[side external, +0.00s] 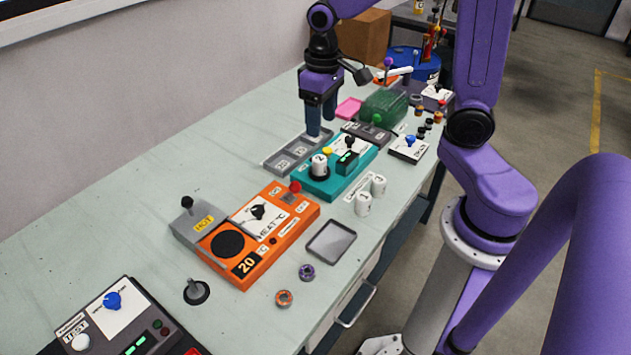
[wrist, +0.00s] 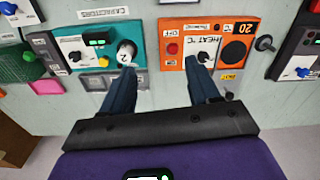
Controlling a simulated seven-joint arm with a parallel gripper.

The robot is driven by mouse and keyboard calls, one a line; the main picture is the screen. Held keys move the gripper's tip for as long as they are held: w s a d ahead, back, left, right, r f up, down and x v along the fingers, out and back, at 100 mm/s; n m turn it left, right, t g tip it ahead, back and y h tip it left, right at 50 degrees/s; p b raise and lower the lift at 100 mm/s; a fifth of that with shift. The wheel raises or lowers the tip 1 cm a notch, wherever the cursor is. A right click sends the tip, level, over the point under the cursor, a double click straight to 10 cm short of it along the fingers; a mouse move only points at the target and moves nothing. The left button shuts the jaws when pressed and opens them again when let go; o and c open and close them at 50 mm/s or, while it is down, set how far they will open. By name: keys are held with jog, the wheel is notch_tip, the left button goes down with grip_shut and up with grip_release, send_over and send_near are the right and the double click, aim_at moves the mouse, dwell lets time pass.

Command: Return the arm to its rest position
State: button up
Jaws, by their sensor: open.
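My gripper (side external: 321,124) hangs with its fingers pointing down near the far part of the bench, by the grey compartment tray (side external: 283,154). In the wrist view its two dark blue fingers (wrist: 162,72) are spread apart with nothing between them. The teal pump station (side external: 318,185) stands in front of and right of the gripper in the side view, with a white tube (side external: 319,164) upright on it. I cannot tell the exact height of the fingertips above the bench.
An orange heater box (side external: 265,235) with a black plate sits mid-bench. A black test box (side external: 120,320) is at the near left. A green bin (side external: 384,108), pink pad (side external: 348,107) and several small parts are at the far end. An empty grey tray (side external: 331,243) lies near the front edge.

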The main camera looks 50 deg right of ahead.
jog(key=s+a+n, duration=0.2)
jog(key=s+n, duration=0.3)
jog(key=s, duration=0.5)
jog(key=s+a+n, duration=0.3)
jog(key=s+n, duration=0.3)
jog(key=s, duration=0.4)
jog(key=shift+a+r, duration=0.15)
jog(key=shift+r, duration=0.1)
